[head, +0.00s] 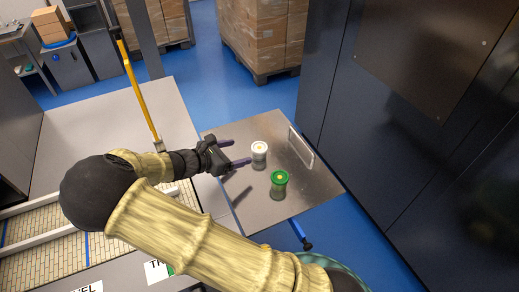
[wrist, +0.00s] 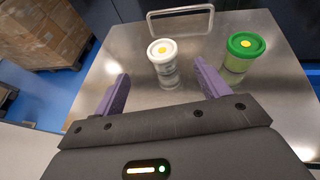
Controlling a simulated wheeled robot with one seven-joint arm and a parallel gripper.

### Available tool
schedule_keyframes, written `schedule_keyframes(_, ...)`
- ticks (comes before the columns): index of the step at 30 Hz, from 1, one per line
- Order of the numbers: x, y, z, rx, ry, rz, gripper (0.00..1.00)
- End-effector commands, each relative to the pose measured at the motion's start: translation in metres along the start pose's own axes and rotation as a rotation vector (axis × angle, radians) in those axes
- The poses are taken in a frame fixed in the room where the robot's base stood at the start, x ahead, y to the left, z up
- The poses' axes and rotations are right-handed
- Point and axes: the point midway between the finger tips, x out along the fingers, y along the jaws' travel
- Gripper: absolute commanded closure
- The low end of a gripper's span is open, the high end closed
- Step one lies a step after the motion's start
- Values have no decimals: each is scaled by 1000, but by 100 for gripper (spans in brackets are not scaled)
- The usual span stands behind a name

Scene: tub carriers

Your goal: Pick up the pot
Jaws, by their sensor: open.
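Two lidded tubs stand upright on a metal tray-like plate (head: 244,207). One is a clear tub with a white lid and a yellow dot (head: 259,155); it also shows in the wrist view (wrist: 165,66). The other has a green lid with a yellow dot (head: 278,185) and stands to its right in the wrist view (wrist: 240,62). I cannot tell which one is the pot. My gripper (head: 238,152) is open, its purple fingers pointing toward the white-lidded tub. In the wrist view that tub stands ahead, between the fingers' lines (wrist: 163,88), and nothing is held.
A pale wire handle (head: 301,147) rises at the plate's far edge. Dark cabinets (head: 420,100) stand close on the right. Stacked cartons on a pallet (head: 265,35) stand behind. A yellow pole (head: 138,90) rises left of the gripper. The plate's front left is bare.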

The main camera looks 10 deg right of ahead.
Motion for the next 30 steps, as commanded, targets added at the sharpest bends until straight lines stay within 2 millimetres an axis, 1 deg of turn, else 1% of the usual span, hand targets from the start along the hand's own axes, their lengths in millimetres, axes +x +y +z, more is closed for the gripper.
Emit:
schedule_keyframes(1, 9, -1, 2, -2, -3, -3, 25)
schedule_keyframes(6, 42, -2, 2, 0, -2, -8, 25)
schedule_keyframes(9, 59, -2, 3, 1, -2, -9, 25)
schedule_keyframes(12, 71, -2, 2, 3, 0, -9, 25)
schedule_keyframes(15, 75, -2, 1, 4, 1, -7, 25)
schedule_keyframes(25, 75, -1, 1, 2, 0, -3, 25)
schedule_keyframes(28, 83, -1, 1, 0, 0, -4, 25)
schedule_keyframes(30, 91, -1, 2, -2, -2, -4, 25)
